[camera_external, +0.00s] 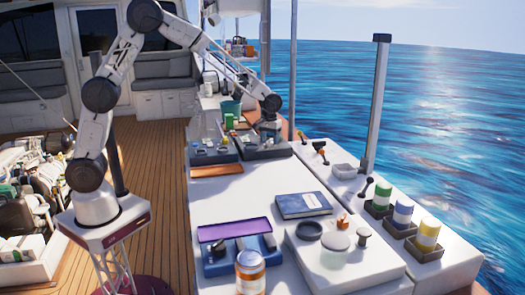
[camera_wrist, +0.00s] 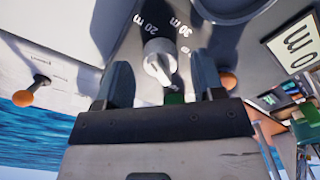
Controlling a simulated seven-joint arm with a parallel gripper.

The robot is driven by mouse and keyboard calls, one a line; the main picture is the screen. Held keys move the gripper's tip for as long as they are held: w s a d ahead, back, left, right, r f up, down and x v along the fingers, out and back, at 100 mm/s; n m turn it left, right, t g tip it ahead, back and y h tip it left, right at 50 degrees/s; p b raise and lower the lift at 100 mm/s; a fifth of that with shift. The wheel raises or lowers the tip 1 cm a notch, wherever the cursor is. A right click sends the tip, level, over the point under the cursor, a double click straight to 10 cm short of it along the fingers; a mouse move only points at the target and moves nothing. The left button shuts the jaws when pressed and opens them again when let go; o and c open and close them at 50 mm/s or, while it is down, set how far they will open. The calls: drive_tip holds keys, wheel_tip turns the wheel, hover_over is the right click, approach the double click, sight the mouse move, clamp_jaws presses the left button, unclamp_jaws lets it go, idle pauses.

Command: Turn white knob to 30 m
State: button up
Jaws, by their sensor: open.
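The white knob (camera_wrist: 158,58) sits on a grey panel (camera_wrist: 120,40) in the wrist view. The labels "20 m" (camera_wrist: 150,23) and "30 m" (camera_wrist: 181,29) are printed just beyond it. I cannot tell clearly which label the knob points to. My gripper (camera_wrist: 162,78) is open, with one finger on each side of the knob and visible gaps between. In the external view my gripper (camera_external: 269,122) is low over the far consoles, and the knob cannot be made out there.
An orange-tipped lever (camera_wrist: 28,95) stands at the left in the wrist view. A dark round part (camera_wrist: 235,8) is at the top, and an orange round part (camera_wrist: 229,79) is beside the right finger. A blue book (camera_external: 303,205) lies on the white counter (camera_external: 240,195) nearer the external camera.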

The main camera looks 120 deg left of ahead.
drive_tip(key=shift+f, duration=0.65)
drive_tip(key=shift+c, duration=0.2)
drive_tip(key=c, duration=0.9)
drive_tip(key=shift+m, duration=0.4)
drive_tip(key=m, duration=1.1)
